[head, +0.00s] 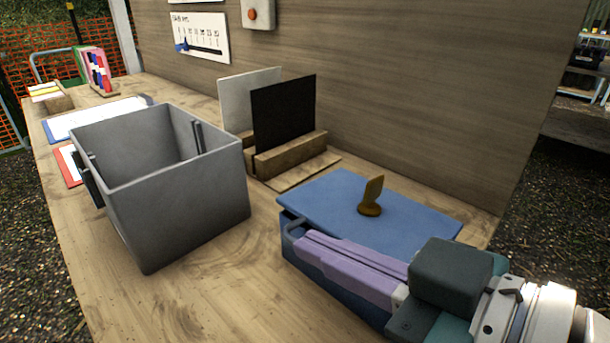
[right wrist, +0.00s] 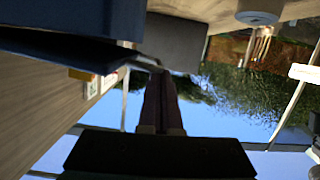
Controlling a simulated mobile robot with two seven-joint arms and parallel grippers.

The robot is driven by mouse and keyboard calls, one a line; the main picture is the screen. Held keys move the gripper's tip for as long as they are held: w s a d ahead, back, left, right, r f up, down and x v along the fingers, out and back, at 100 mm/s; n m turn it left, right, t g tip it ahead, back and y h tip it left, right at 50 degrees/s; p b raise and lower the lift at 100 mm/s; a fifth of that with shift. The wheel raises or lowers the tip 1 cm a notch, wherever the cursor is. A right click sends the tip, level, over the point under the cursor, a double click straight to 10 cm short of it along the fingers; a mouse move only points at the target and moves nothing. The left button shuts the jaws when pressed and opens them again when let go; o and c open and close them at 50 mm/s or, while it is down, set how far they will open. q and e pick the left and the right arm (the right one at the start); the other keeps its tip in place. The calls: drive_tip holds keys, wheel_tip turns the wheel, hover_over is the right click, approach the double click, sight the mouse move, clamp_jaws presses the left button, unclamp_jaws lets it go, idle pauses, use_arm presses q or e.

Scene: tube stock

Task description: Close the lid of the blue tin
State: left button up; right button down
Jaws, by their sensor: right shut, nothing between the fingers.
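The blue tin (head: 300,262) stands at the right front of the bench. Its flat blue lid (head: 325,196) lies over it at a slight angle, and a narrow dark gap shows at the near left corner. A brown upright piece (head: 371,196) stands on the lid. My right gripper (head: 302,240) is shut and empty, its purple fingers along the near side of the tin, hiding part of it. In the right wrist view the fingers (right wrist: 161,88) point towards a small grey loop beside the lid (right wrist: 65,48); contact cannot be told. My left gripper is not in view.
A large grey open bin (head: 180,205) stands left of the tin, with bare bench between. Behind the tin, a wooden stand (head: 290,155) holds a black panel and a white one. A wooden wall (head: 400,90) closes the back. Books and papers lie at the far left.

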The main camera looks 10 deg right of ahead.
drive_tip(key=shift+f, duration=0.7)
drive_tip(key=shift+a, duration=0.1)
